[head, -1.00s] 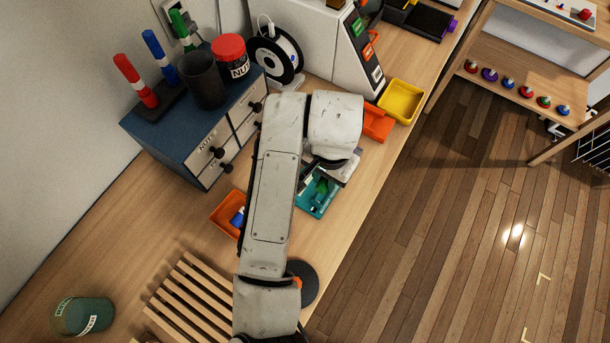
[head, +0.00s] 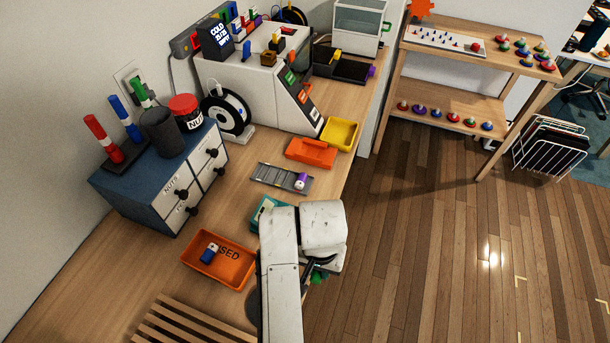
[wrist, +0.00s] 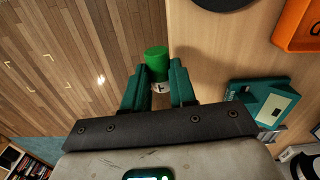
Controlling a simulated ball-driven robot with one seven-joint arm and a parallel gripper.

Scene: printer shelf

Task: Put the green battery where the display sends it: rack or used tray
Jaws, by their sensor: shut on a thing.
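The green battery (wrist: 157,62) is upright between the two teal fingers of my gripper (wrist: 158,84), which is shut on it. In the head view a bit of the green battery (head: 318,276) shows below my wrist, near the table's front edge. A teal device (head: 264,211) with a small screen (wrist: 273,110) is partly hidden by my arm; its screen text is unreadable. The grey rack (head: 268,176) holds a purple-and-white battery at its right end. The orange used tray (head: 232,277) holds a blue-and-white battery.
An orange bin (head: 312,153) and a yellow bin (head: 341,134) stand behind the rack. A blue drawer cabinet (head: 150,190) is at left, a white printer (head: 245,90) behind. A slatted wooden board (head: 185,325) lies in front. Open floor is to the right.

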